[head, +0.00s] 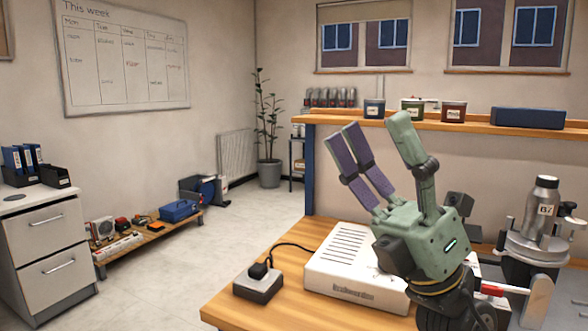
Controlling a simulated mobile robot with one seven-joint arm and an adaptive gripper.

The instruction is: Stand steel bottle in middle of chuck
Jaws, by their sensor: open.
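A steel bottle (541,209) with a dark cap and a white number label stands upright at the right of the head view. It stands on the round grey chuck (522,245), seemingly near its middle; its exact centring cannot be told from this angle. My gripper (376,127) points upward left of the bottle, its two purple fingers spread from the green finger. It is open and empty, well apart from the bottle. The lower part of the chuck is partly cut off or hidden at the right.
A white ventilated box (355,265) sits on the wooden bench beside my gripper, with a small dark-topped box (258,283) and cable to its left. Behind is a raised shelf (463,126) with several pots and a blue case (528,117).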

